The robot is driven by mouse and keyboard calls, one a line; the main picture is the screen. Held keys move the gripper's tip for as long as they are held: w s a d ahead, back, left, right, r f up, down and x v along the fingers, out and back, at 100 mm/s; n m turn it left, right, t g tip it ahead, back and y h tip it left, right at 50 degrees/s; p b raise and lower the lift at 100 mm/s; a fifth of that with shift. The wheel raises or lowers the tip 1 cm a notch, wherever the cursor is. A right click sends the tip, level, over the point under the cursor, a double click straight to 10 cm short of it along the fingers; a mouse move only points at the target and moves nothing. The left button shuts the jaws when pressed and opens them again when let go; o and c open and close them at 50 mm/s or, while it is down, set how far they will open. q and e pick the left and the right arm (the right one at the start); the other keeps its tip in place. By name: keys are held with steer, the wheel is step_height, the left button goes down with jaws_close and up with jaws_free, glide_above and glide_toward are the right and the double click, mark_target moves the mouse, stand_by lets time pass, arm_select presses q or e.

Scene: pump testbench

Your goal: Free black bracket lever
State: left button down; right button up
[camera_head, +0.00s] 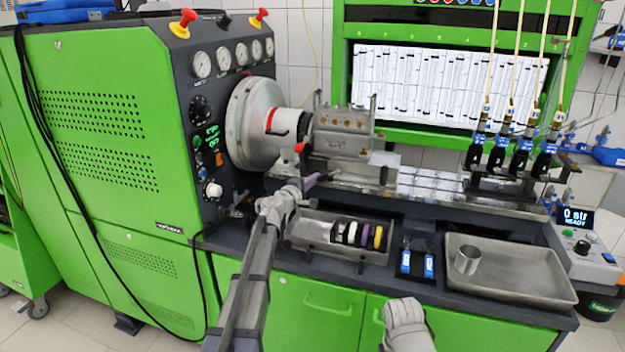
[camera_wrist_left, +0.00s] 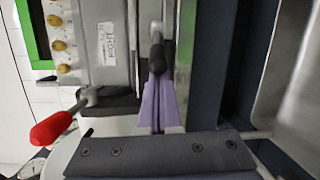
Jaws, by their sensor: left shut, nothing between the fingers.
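The black-knobbed lever (camera_wrist_left: 157,52) lies beside the pump block in the left wrist view, its metal rod running up from the knob. My left gripper (camera_wrist_left: 158,85) is shut and empty, its purple fingers together with their tips at the black knob. I cannot tell whether they touch it. In the head view my left gripper (camera_head: 310,180) is at the front of the pump (camera_head: 342,132), and the black lever is hard to make out there. A red-handled lever (camera_wrist_left: 55,127) is left of the fingers in the wrist view.
A tray (camera_head: 375,255) with black, white, purple and yellow rings lies below my left gripper. A larger tray (camera_head: 520,280) holding a metal cup (camera_head: 467,260) stands to the right. The round chuck (camera_head: 255,125) and green cabinet (camera_head: 110,150) bound the left side.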

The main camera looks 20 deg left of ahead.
arm_select(q)
steer(key=d, duration=0.3)
steer(key=s+d+n+y, duration=0.1)
steer(key=d, duration=0.3)
steer(key=d+y, duration=0.1)
steer(key=d, duration=0.3)
steer(key=shift+s+d+n, duration=0.2)
steer(key=shift+s+n, duration=0.1)
steer(key=shift+w, duration=0.1)
stand_by(0.4)
steer(key=shift+d, duration=0.1)
stand_by(0.3)
